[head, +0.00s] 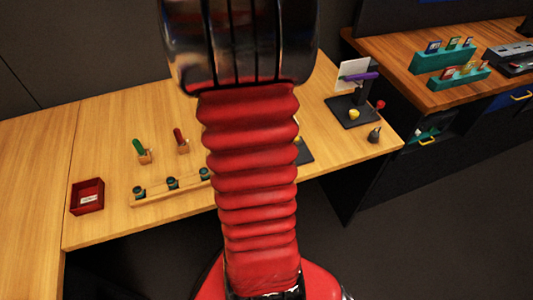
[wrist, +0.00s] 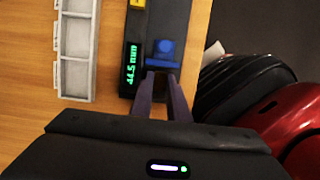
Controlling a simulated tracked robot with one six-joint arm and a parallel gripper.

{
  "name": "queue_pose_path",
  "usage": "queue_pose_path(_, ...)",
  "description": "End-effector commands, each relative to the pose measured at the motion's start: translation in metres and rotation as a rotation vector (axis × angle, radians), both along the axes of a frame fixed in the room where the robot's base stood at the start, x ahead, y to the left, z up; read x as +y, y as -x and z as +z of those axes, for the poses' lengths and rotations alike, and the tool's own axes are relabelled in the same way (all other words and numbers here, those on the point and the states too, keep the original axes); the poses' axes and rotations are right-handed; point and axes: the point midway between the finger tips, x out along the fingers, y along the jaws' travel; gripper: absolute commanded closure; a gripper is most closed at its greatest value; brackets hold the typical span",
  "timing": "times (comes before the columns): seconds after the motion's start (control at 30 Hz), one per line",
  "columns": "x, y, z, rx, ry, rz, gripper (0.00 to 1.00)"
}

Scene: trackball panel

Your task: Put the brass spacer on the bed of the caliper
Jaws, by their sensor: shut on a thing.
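The caliper (wrist: 131,45) shows in the wrist view as a dark body with a green readout of 44.5 mm and a blue sliding part (wrist: 165,48) on its right. My gripper (wrist: 161,76) is at the lower end of the blue part, its two dark fingers close together and shut on that part. The fingers hide some of the contact. In the head view my own arm hides my gripper.
A pale compartment tray (wrist: 77,50) lies left of the caliper. In the head view, a red box (head: 87,196) and a rack with dark green knobs (head: 172,188) are on the wooden table's left. A dark stand with a purple bar (head: 360,77) is at its right.

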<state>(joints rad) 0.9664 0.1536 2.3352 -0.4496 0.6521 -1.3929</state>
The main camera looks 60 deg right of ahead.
Motion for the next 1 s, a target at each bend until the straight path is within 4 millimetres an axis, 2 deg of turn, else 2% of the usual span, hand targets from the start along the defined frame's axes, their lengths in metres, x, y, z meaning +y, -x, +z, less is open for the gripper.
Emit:
queue_pose_path(0.13, 0.0007, 0.0003, -0.0138, 0.001, -0.002, 0.000, 1.00)
queue_pose_path(0.5, 0.0006, 0.0002, -0.0164, 0.000, -0.001, 0.000, 1.00)
queue_pose_path(0.53, 0.0005, 0.0002, -0.0167, 0.000, -0.001, 0.000, 0.84)
queue_pose_path(0.7, 0.0005, 0.0001, -0.0163, 0.000, -0.001, 0.000, 0.73)
queue_pose_path(0.8, 0.0005, 0.0001, -0.0163, 0.000, -0.001, 0.000, 0.66)
queue_pose_path(1.0, 0.0004, 0.0001, -0.0160, -0.001, -0.001, 0.000, 0.66)
